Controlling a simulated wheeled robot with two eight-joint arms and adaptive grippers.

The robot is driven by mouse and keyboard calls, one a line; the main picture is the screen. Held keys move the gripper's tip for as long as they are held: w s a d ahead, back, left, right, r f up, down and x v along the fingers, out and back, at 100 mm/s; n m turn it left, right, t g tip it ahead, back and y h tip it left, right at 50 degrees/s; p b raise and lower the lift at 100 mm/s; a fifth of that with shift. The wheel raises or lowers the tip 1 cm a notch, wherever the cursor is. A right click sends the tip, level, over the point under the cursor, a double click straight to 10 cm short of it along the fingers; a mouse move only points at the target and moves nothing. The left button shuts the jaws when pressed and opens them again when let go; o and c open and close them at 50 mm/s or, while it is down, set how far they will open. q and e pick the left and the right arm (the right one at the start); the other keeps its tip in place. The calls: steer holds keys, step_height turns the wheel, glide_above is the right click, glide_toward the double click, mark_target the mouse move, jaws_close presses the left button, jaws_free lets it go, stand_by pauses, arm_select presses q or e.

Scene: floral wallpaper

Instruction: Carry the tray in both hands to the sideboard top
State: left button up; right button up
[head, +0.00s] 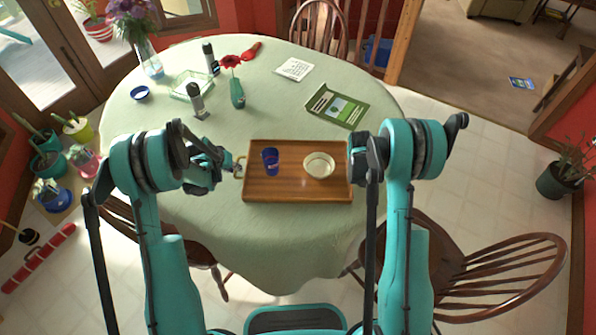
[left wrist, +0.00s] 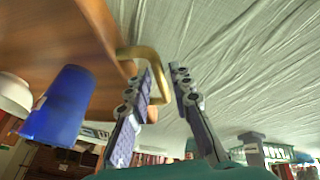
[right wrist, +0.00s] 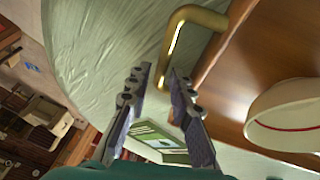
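The wooden tray (head: 300,190) lies on the cloth-covered table, with a blue cup (head: 270,161) and a cream bowl (head: 319,166) on it. My left gripper (head: 238,167) is at the tray's left brass handle (head: 241,166). In the left wrist view my left gripper (left wrist: 162,70) is open, its fingers on either side of the handle bar (left wrist: 150,58). In the right wrist view my right gripper (right wrist: 157,72) is open, with the right brass handle (right wrist: 174,38) reaching between its fingertips. My right arm hides that handle in the head view. Contact with either handle is unclear.
The table (head: 215,205) also bears a green book (head: 337,107), a calculator-like white item (head: 293,69), a green bud vase (head: 237,95), a glass dish (head: 190,86) and dark-topped bottles. Chairs (head: 500,275) stand around it.

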arm_select(q)
steer(key=shift+w+d+f, duration=0.1)
steer(key=shift+f, duration=0.2)
arm_select(e)
steer(key=shift+w+d+f, duration=0.1)
steer(key=shift+f, duration=0.2)
arm_select(q)
jaws_close()
arm_select(e)
jaws_close()
arm_select(q)
steer(key=shift+r, duration=0.1)
arm_select(e)
steer(key=shift+r, duration=0.1)
